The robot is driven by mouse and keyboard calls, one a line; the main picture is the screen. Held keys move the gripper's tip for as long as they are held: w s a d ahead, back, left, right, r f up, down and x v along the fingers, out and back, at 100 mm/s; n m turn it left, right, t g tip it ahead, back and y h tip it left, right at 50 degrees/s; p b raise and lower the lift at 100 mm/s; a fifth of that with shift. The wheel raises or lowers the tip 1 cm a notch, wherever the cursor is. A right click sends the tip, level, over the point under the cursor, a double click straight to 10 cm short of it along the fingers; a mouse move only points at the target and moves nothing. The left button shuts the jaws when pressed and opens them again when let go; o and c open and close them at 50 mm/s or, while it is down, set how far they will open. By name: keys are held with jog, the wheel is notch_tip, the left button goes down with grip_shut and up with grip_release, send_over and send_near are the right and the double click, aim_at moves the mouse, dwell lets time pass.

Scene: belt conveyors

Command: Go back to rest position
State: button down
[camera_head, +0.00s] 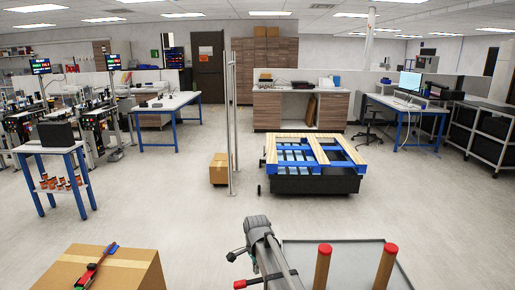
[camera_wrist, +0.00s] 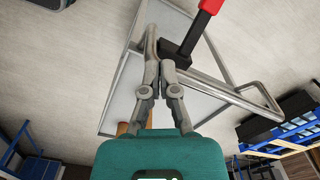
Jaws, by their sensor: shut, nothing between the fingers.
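My gripper shows in the wrist view (camera_wrist: 160,64), pointing away from its green body. Its two grey fingers are drawn together with nothing held between them. A bent metal bar and a black piece with a red end (camera_wrist: 208,8) lie beyond the fingertips; I cannot tell how near they are. In the head view, a grey arm-like part (camera_head: 262,240) rises at bottom centre, but I cannot make out the fingers there.
A grey tray-like surface (camera_head: 343,250) with two red-topped wooden posts (camera_head: 322,268) is at bottom right. A cardboard box (camera_head: 137,267) bearing a red and blue tool (camera_head: 97,265) is at lower left. A blue-and-wood pallet (camera_head: 313,152) stands beyond. Open floor lies between.

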jog(key=s+d+n, duration=1.2)
jog(key=s+d, duration=0.5)
jog(key=shift+s+d, duration=0.25)
jog(key=shift+d, duration=0.05)
